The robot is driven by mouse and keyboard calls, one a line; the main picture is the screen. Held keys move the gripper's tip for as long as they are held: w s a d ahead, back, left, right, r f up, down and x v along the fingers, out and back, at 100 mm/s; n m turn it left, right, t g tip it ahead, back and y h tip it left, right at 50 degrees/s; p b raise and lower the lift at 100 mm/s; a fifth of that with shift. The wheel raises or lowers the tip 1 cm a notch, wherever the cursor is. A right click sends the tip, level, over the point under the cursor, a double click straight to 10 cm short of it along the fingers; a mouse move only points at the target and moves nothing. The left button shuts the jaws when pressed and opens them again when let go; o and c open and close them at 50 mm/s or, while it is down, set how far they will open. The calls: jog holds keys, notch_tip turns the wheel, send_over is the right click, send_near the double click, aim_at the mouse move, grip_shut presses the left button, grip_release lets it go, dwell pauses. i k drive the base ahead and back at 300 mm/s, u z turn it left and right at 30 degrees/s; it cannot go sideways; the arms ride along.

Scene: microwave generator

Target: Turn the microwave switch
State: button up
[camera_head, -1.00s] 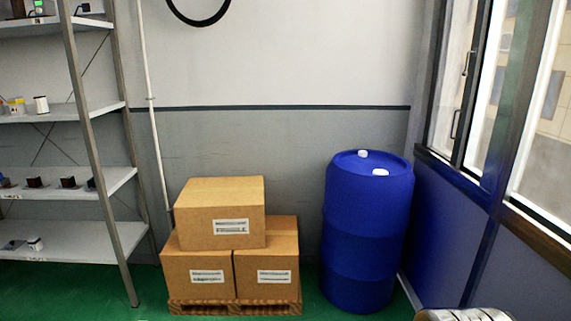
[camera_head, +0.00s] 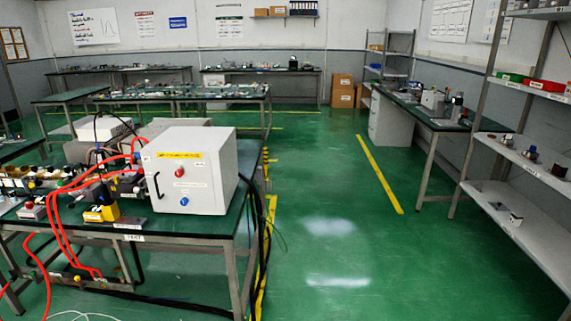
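A white box-shaped unit (camera_head: 212,172) stands on the near end of a green-topped bench (camera_head: 215,236) at the left. Its front has a yellow label strip, a red knob or button (camera_head: 180,173), a blue one (camera_head: 184,202) below it, and a black handle at the left edge. I cannot tell which control is the microwave switch, or read the labels. My gripper is not in view.
Red hoses (camera_head: 62,222) run over the bench's left part and down to the floor. Black cables hang at its right end. A wide green floor aisle (camera_head: 345,240) is clear, with shelves (camera_head: 525,150) and a side bench (camera_head: 425,110) on the right.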

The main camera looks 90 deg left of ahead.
aim_at(29, 205)
jog(key=k, duration=1)
jog(key=u, duration=1.1)
jog(key=i, duration=2.1)
jog(key=u, duration=0.05)
